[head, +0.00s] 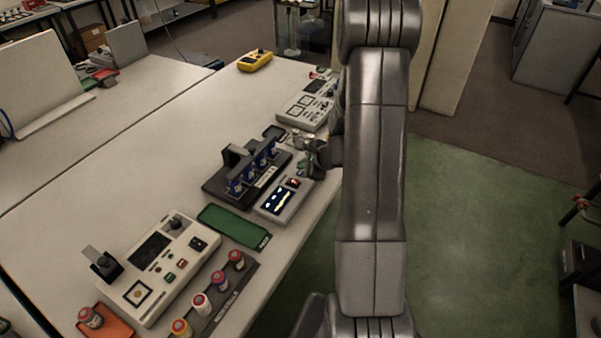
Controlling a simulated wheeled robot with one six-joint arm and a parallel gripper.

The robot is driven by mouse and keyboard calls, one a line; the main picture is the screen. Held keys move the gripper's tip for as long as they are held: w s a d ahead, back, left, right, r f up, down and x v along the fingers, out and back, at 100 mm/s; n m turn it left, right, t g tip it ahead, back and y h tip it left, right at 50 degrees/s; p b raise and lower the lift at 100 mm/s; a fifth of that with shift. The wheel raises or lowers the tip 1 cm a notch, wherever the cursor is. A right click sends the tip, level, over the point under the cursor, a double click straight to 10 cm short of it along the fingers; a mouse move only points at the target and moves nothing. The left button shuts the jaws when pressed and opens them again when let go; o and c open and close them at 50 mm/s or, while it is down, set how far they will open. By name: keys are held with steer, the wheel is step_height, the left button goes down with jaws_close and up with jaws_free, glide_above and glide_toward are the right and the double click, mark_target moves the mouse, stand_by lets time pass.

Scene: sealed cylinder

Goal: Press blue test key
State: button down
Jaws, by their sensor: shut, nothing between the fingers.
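A small light-grey box (266,211) with a dark lit screen (279,201) and a red spot (293,183) sits near the table's right edge. I cannot make out a blue test key for certain. A small teal-blue patch (302,167) shows beside my gripper, too small to identify. My gripper (310,160) is shut and empty, low over the table just behind the box, partly hidden by my arm. I cannot tell whether it touches anything.
A black rack (218,188) with several blue cylinders (235,185) stands left of the box. A green tray (232,226), a larger control panel (150,290) and a strip of coloured-capped vials (201,303) lie nearer. Another panel (300,112) and a yellow device (255,61) stand farther back.

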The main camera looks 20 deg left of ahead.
steer(key=shift+f, duration=0.15)
stand_by(0.6)
steer(key=shift+f+b, duration=0.3)
steer(key=shift+b, duration=0.35)
steer(key=shift+f+b, duration=0.35)
steer(key=shift+b, duration=0.1)
stand_by(0.3)
steer(key=shift+r, duration=0.15)
steer(key=shift+r+p, duration=0.55)
steer(key=shift+r, duration=0.1)
steer(key=shift+r+p, duration=1.9)
steer(key=shift+r, duration=0.6)
